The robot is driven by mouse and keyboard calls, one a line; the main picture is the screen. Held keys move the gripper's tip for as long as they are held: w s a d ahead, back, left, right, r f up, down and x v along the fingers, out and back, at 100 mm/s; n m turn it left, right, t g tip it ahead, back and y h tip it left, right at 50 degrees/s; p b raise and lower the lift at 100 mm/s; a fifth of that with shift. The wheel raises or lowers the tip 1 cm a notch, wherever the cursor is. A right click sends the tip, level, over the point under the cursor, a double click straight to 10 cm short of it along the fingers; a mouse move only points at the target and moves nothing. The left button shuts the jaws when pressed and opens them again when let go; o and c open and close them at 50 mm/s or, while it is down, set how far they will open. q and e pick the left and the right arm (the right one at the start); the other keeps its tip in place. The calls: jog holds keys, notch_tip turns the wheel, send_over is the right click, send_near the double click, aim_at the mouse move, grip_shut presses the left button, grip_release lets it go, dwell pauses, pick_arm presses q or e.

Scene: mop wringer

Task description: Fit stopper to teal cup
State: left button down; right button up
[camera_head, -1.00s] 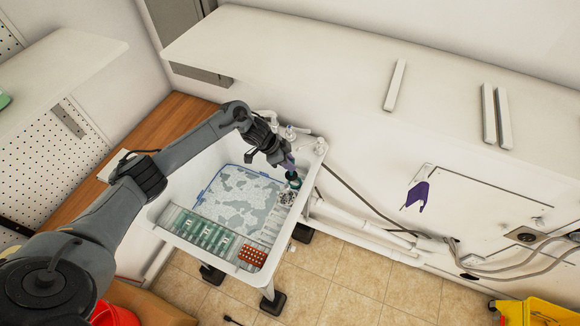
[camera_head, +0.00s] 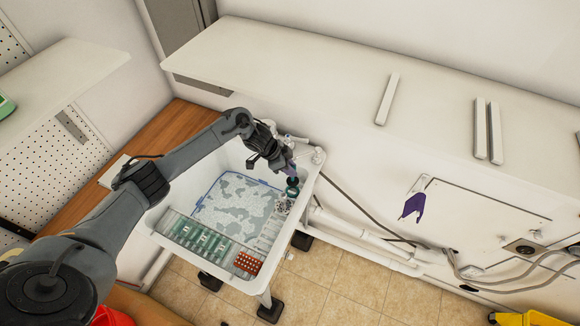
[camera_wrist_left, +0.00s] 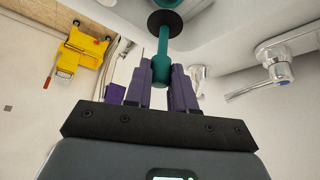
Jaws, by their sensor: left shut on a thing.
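My left gripper (camera_head: 290,169) reaches down over the back right corner of the white sink. In the left wrist view its purple fingers (camera_wrist_left: 162,74) are shut on the teal stem of the stopper (camera_wrist_left: 168,53), which has a black disc (camera_wrist_left: 165,22) at its far end. A small teal round thing (camera_head: 291,191), which looks like the teal cup, lies right below the fingers in the head view, with a dark disc over it. More teal (camera_wrist_left: 168,3) shows past the disc. I cannot tell whether the disc touches the cup. My right gripper is out of sight.
The white sink (camera_head: 160,238) holds a blue-rimmed mottled tray (camera_head: 240,200), clear trays with green items (camera_head: 200,238) and a red rack (camera_head: 248,263). Taps (camera_wrist_left: 268,72) stand close beside the gripper. A white shelf (camera_head: 300,75) runs along the wall.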

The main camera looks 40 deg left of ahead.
aim_at(291, 179)
pick_arm(q)
notch_tip(291, 179, down, 5)
jog(key=b, duration=0.2)
jog(key=shift+b, duration=0.35)
jog(key=shift+r, duration=0.3)
jog(key=shift+f, duration=0.7)
jog(key=shift+f+b, duration=0.35)
jog(key=shift+b, duration=0.15)
jog(key=shift+f, duration=0.2)
dwell(0.4)
jog(key=c, duration=0.9)
grip_release()
jog(key=shift+o, duration=0.2)
